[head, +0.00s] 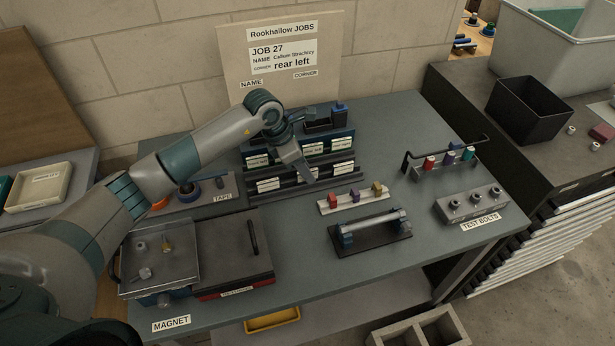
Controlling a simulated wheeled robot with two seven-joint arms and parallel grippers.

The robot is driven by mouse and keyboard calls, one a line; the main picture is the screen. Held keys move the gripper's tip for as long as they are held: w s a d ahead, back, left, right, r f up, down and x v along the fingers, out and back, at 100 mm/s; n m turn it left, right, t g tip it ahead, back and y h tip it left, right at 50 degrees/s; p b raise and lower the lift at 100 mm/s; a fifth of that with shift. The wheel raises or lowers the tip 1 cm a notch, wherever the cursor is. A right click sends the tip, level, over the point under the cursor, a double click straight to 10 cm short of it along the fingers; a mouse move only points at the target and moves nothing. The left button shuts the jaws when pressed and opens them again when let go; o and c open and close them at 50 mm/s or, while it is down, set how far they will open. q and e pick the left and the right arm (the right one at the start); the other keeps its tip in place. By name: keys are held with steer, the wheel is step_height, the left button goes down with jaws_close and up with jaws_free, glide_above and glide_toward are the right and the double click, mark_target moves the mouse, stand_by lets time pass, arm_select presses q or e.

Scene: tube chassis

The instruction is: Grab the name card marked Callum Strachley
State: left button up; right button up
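A dark card rack (290,186) on the grey bench holds several small white name cards in rows. Visible cards include one at upper left (258,160), one at upper right (342,142), one at lower left (269,185) and one at lower right (343,168). Their print is too small to read, so I cannot tell which is marked Callum Strachley. My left gripper (300,172) points down over the middle of the rack and hides part of it. I cannot tell whether its fingers are apart or touching a card. My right gripper is not in view.
A board (236,70) behind reads JOB 27, Callum Strachley, rear left. In front of the rack stand a strip of coloured blocks (330,205) and a roller stand (374,232). A hooked rail (446,150) and test bolts block (470,206) stand right. A tray (160,260) sits left.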

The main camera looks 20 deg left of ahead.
arm_select(q)
steer(key=shift+c, duration=0.6)
jaws_close()
steer(key=shift+w+r+b, duration=0.1)
steer(key=shift+r+b, duration=0.55)
steer(key=shift+r, duration=0.15)
step_height(320, 180, up, 2)
steer(key=shift+r+b, duration=0.2)
steer(key=shift+b, duration=0.65)
steer(key=d+r+b, duration=0.4)
steer(key=d+r, duration=0.3)
steer(key=d, duration=0.4)
steer(key=shift+w+d+b, duration=0.25)
steer(key=shift+d+b, duration=0.1)
